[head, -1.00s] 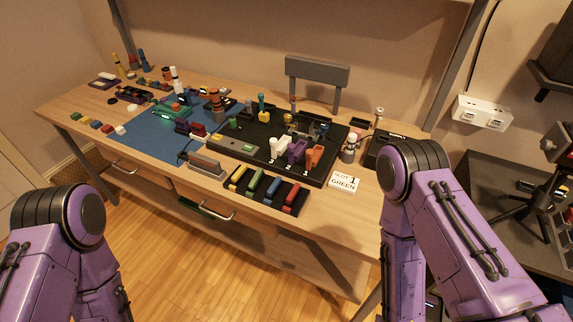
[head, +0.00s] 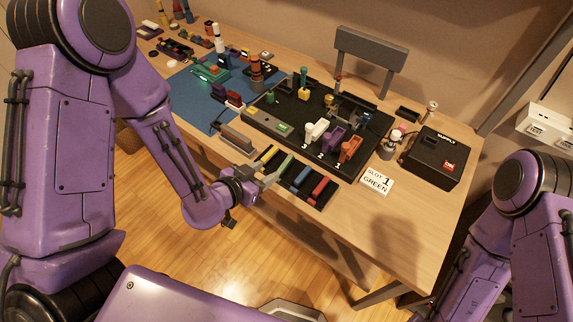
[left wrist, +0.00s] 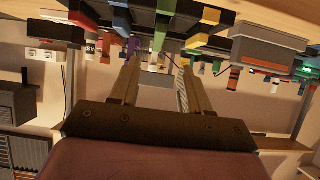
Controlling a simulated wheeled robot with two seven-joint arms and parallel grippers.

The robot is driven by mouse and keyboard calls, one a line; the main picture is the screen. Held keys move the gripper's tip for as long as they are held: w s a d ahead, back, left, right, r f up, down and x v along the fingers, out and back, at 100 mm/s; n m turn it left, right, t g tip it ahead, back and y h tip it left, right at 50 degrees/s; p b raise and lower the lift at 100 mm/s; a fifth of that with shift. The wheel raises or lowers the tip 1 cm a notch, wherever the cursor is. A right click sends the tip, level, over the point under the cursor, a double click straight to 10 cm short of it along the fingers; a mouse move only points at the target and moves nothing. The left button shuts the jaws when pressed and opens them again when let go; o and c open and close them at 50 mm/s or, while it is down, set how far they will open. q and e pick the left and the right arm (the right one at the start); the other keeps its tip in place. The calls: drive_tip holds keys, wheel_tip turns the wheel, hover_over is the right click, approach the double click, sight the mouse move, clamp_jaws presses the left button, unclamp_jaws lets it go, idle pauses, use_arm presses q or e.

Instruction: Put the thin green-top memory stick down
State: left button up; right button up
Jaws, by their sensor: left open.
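The green memory stick (head: 281,167) lies in the dark tray (head: 264,177) at the table's front edge, between a yellow stick (head: 267,154) and a blue stick (head: 301,176). My left gripper (head: 268,181) is open and empty at the tray's front side, close to the green stick's near end. In the left wrist view, the green stick (left wrist: 160,36) shows beyond and between the open fingertips (left wrist: 158,64), apart from them. My right arm shows at the right of the head view, but its gripper is out of the picture.
A red stick (head: 319,188) lies at the tray's right end. A white card reading "SLOT 1 GREEN" (head: 377,182) lies right of the tray. Behind stands a black board (head: 283,135) with numbered clamps. A black supply box (head: 436,157) stands at the right. The front right tabletop is clear.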

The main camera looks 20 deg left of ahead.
sight(284, 164)
use_arm(q)
drive_tip(key=w+f+b, duration=0.1)
drive_tip(key=w+d+f+b, duration=0.1)
drive_tip(key=b, duration=0.1)
drive_tip(key=shift+w+f, duration=0.3)
drive_tip(key=shift+f, duration=0.1)
drive_tip(key=shift+w+b, duration=0.3)
drive_tip(key=shift+b, duration=0.2)
drive_tip(key=shift+r, duration=0.1)
drive_tip(key=shift+w+d, duration=0.25)
drive_tip(key=shift+w, duration=0.05)
drive_tip(key=p+x, duration=0.1)
drive_tip(key=x, duration=0.3)
drive_tip(key=shift+w+d+p, duration=0.25)
drive_tip(key=shift+p, duration=0.05)
drive_tip(key=shift+s, duration=0.1)
use_arm(e)
wheel_tip(284, 164, down, 4)
drive_tip(key=shift+f, duration=0.25)
use_arm(q)
clamp_jaws()
